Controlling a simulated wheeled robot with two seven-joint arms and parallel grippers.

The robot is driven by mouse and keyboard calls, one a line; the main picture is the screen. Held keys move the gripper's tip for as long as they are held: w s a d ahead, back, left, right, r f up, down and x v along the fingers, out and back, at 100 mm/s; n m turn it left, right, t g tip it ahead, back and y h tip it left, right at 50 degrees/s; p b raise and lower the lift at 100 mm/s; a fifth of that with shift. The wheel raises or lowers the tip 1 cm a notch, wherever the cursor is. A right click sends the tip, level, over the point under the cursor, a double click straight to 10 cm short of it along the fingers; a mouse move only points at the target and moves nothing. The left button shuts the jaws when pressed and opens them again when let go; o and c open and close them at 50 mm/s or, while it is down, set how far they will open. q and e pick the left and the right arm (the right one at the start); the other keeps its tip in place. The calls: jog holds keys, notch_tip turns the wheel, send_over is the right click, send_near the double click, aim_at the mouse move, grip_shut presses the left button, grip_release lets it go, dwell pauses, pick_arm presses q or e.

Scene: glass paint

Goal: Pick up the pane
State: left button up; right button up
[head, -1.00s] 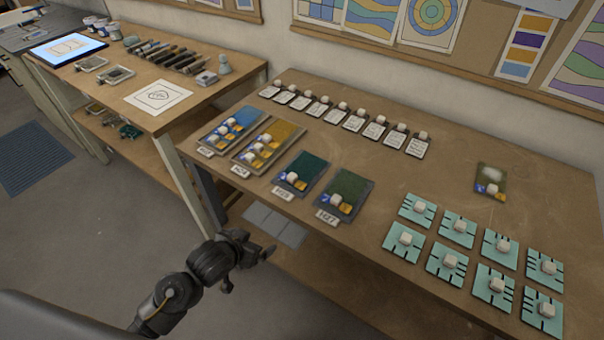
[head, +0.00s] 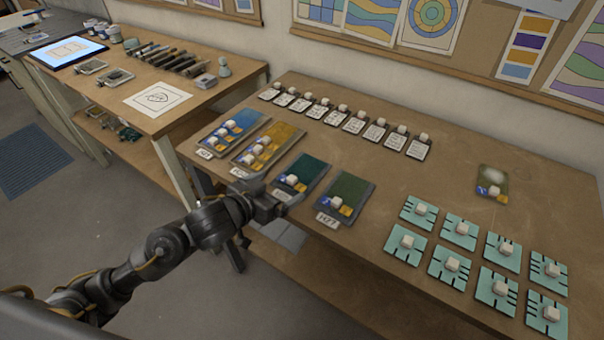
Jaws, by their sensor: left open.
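Several panes with small white knobs lie on the right-hand table; I cannot tell which one is meant. A teal pane (head: 305,173) and a dark green pane (head: 347,189) lie near the front edge. A blue pane (head: 232,122) and an amber pane (head: 275,138) lie to their left. A lone olive pane (head: 492,179) lies at the right. My left gripper (head: 268,208) is open at the table's front edge, beside the teal pane's near end. It partly hides the labels there. No pane is between its fingers. My right gripper is not in view.
Several mint-coloured notched squares (head: 458,233) with white knobs fill the table's front right. A row of small white cards (head: 353,122) lies at the back. The table's middle (head: 455,160) is clear. Another table (head: 120,95) with tools stands at the left.

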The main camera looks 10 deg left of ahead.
aim_at(292, 178)
pick_arm(q)
jog(key=shift+x, duration=3)
jog(key=shift+s+d+r, duration=0.1)
jog(key=shift+d, duration=0.05)
jog(key=c, duration=1.1)
jog(key=shift+r, duration=0.15)
jog(key=shift+r, duration=0.2)
jog(key=r+p, duration=0.1)
jog(key=r, duration=0.1)
jog(key=r+p, duration=0.1)
jog(key=r, duration=0.1)
jog(key=shift+a, duration=0.4)
jog(key=s+a+r+p, duration=0.3)
jog(key=a+r, duration=0.5)
jog(key=a, duration=0.4)
jog(key=shift+s+a+r+p, duration=0.15)
jog(key=shift+s+a+p, duration=0.15)
jog(key=shift+p, duration=0.4)
